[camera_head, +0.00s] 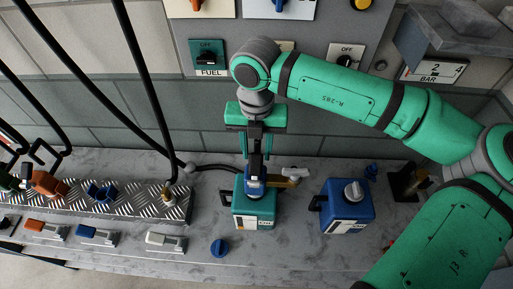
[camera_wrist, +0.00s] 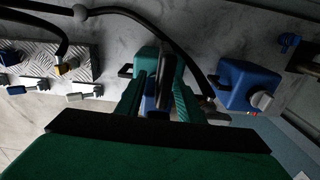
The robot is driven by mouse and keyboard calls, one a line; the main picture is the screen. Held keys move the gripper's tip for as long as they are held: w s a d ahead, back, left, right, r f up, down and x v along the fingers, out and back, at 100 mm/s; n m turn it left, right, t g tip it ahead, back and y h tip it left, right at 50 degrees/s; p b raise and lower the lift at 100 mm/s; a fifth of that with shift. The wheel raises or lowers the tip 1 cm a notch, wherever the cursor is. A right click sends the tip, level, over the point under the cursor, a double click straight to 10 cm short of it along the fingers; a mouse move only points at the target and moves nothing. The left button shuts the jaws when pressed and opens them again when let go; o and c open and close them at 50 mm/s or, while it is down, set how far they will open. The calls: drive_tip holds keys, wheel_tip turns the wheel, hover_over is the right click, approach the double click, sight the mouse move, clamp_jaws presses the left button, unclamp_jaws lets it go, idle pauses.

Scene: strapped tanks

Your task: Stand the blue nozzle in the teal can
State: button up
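The teal can (camera_head: 254,211) stands on the grey bench and also shows behind the fingers in the wrist view (camera_wrist: 146,58). My gripper (camera_head: 256,168) points down directly above it. In the wrist view my gripper (camera_wrist: 158,92) has its two fingers on either side of a blue part, which looks like the blue nozzle (camera_wrist: 151,100). The blue nozzle (camera_head: 253,182) is at the top of the can in the head view, with a black hose leading toward it. The fingers hide the can's opening, so I cannot tell how deep the nozzle sits.
A blue can (camera_head: 347,207) with a grey cap stands to the right. A grey-and-brass fitting (camera_head: 293,176) is close beside the teal can. A blue cap (camera_head: 219,247) lies in front. The tread-plate rack (camera_head: 135,202) at left carries coloured holders and hoses. The wall panel is behind.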

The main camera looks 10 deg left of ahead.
wheel_tip(320, 180, up, 11)
drive_tip(key=shift+f, duration=0.1)
idle(0.6)
idle(0.5)
